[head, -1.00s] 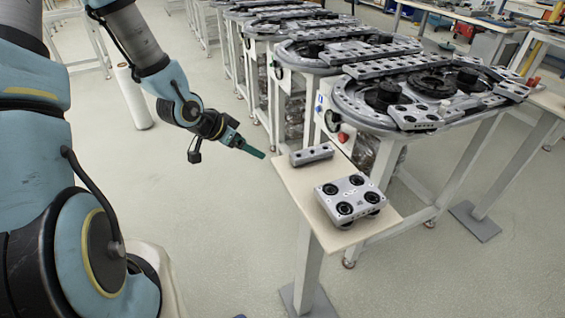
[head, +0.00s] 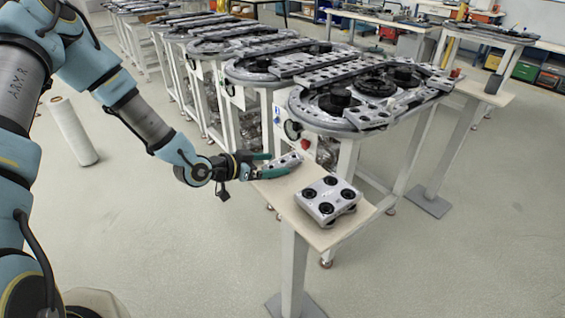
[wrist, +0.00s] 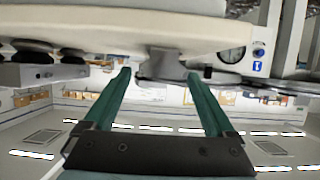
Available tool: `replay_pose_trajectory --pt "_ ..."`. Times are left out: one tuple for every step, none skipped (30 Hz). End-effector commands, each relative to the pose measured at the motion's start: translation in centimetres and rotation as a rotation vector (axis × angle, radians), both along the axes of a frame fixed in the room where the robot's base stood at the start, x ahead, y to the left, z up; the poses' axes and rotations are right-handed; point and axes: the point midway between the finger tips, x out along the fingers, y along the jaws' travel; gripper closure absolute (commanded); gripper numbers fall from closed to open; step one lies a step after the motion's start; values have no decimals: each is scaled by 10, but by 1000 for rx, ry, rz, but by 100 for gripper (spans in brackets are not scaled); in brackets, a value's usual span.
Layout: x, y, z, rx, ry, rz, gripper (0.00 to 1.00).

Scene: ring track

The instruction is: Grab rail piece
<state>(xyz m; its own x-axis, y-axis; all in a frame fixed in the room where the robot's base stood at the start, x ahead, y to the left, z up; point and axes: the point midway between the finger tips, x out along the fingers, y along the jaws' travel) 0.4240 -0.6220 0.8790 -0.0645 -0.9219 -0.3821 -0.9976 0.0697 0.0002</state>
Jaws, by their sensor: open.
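The rail piece (head: 289,161), a short grey bar with dark holes, lies on the small wooden-topped table (head: 337,232), near its back left end. My gripper (head: 278,163) has green fingers and is open at the near left end of the piece. One finger shows on each side of the bar in the head view, and part of the bar is hidden by them. In the wrist view the picture looks upside down, and a grey shape (wrist: 168,66) lies between the spread fingers (wrist: 160,78). I cannot tell whether a finger touches the piece.
A silver block with black round wheels (head: 328,198) sits on the same table, right of the rail piece. The ring track (head: 375,95) stands behind, with more tracks in a row to the left. A white roll (head: 73,132) stands on the floor. Front floor is clear.

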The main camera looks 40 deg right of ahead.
Motion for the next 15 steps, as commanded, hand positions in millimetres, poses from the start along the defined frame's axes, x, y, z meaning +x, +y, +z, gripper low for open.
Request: replay_pose_trajectory --pt "-2 -8 4 -1 2 -2 10" --pt "-2 -13 3 -1 1 -3 10" --pt "-2 -19 2 -1 1 -2 10" --pt "-2 -23 1 -1 1 -1 10" --pt "-2 -26 -3 0 2 -1 10" --pt "-2 -31 -5 0 0 -1 10" --pt "-2 -34 -7 0 1 -1 10" --pt "-2 -36 -8 1 1 -1 10" --pt "-2 -38 -9 1 1 0 10" --pt "-2 -39 -10 1 0 0 10" --pt "-2 -39 -11 1 0 0 10" --pt "-2 -40 -11 1 0 0 10" --pt "-2 -40 -12 1 0 0 10" --pt "-2 -39 -12 1 0 0 10" --pt "-2 -39 -12 1 0 0 10"
